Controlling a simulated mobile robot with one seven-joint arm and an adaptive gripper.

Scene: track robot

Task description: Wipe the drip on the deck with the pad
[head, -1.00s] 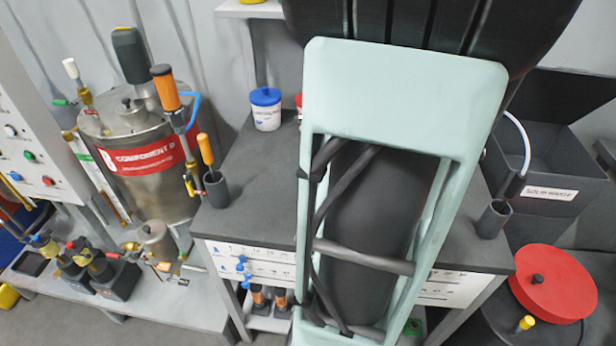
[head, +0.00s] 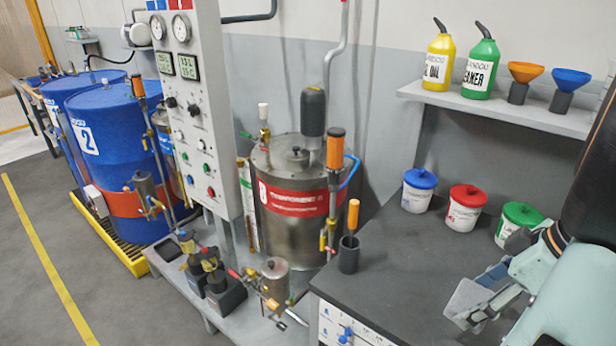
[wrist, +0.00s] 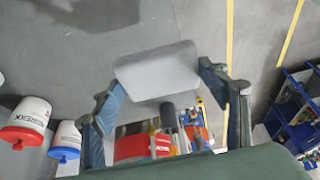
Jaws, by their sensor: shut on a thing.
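My gripper (head: 505,288) is at the lower right of the head view, over the dark bench top. It is shut on a flat light-grey pad (head: 468,300). In the wrist view the pad (wrist: 157,70) sits between the two fingers (wrist: 165,92), held clear of any surface. The grey metal deck (head: 228,310) lies low in the middle of the head view, under the pumps and the steel tank. It is left of my gripper and lower than the bench. I cannot make out a drip on the visible deck; pumps and the bench hide parts of it.
The bench (head: 410,262) carries a tool cup (head: 348,258) and white tubs with blue (head: 419,190), red (head: 464,208) and green lids. A control panel (head: 195,110) and the steel tank (head: 295,215) stand on the deck. Blue drums (head: 112,140) and open floor (head: 35,250) are left.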

